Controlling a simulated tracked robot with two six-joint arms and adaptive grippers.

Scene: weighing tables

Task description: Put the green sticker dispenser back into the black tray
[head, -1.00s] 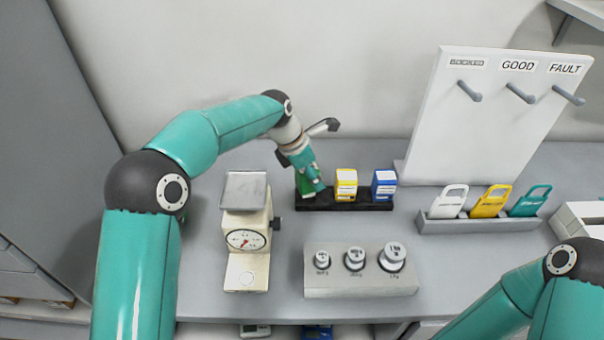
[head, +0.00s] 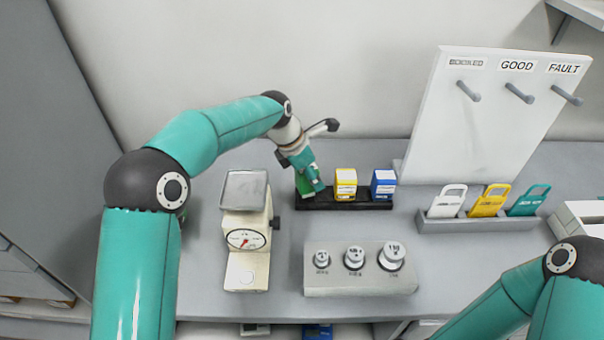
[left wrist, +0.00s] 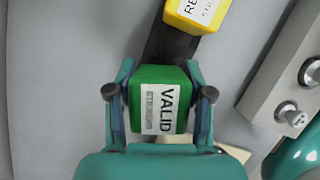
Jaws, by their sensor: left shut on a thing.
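The green sticker dispenser (left wrist: 160,98) with a label reading VALID sits between the two fingers of my left gripper (left wrist: 160,112) in the left wrist view. The fingers are shut on its sides. In the head view my left gripper (head: 314,182) is at the left end of the black tray (head: 348,205) and hides most of the green dispenser (head: 304,185). The dispenser is at the tray's left end; I cannot tell whether it rests fully on the bottom. The tray also shows in the left wrist view (left wrist: 172,46). My right gripper is outside the frames.
A yellow dispenser (head: 345,184) and a blue dispenser (head: 383,184) stand in the tray. A scale (head: 246,240) stands left, a block with weights (head: 360,285) in front. A rack with coloured tags (head: 478,226) and a pegboard (head: 480,130) are at right.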

